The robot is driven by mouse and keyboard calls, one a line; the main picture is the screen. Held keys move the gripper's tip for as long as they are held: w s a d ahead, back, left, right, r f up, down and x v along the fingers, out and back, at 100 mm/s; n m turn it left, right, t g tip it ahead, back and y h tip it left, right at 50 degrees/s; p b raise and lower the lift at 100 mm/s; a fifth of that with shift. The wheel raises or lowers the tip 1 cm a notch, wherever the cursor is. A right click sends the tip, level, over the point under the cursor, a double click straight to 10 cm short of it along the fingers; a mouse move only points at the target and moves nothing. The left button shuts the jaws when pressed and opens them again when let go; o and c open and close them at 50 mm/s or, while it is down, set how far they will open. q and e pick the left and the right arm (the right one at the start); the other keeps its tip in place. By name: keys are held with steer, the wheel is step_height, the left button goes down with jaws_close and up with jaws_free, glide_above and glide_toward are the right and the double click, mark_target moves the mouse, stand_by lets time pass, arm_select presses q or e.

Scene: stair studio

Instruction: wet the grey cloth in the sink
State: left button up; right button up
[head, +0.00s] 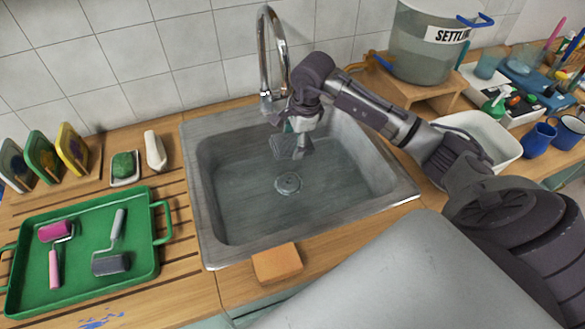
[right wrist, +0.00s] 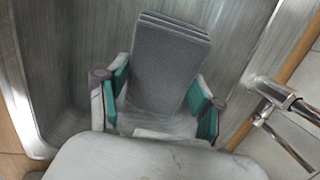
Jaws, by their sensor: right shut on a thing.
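The grey cloth (head: 284,147) is folded into layers and hangs from my right gripper (head: 298,132) in the head view. The right gripper is shut on it and holds it over the back part of the steel sink (head: 235,215), near the tap (head: 266,60). In the right wrist view the cloth (right wrist: 166,62) stands out between the two green-padded fingers (right wrist: 160,98). I see no water stream from the tap. Whether the cloth is wet I cannot tell. My left gripper is not in view.
A green tray (head: 150,262) with two small rollers lies left of the sink. An orange sponge (head: 277,264) sits at the front rim. The basin floor around the drain is clear.

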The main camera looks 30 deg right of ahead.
mark_target(290, 140)
stand_by(0.6)
steer(key=shift+w+a+p+v, duration=0.15)
steer(key=shift+p+v, duration=0.4)
steer(key=shift+v, duration=0.45)
steer(key=shift+w+a+p+v, duration=0.15)
steer(key=shift+p+v, duration=0.35)
steer(key=shift+v, duration=0.5)
steer(key=shift+d, duration=0.1)
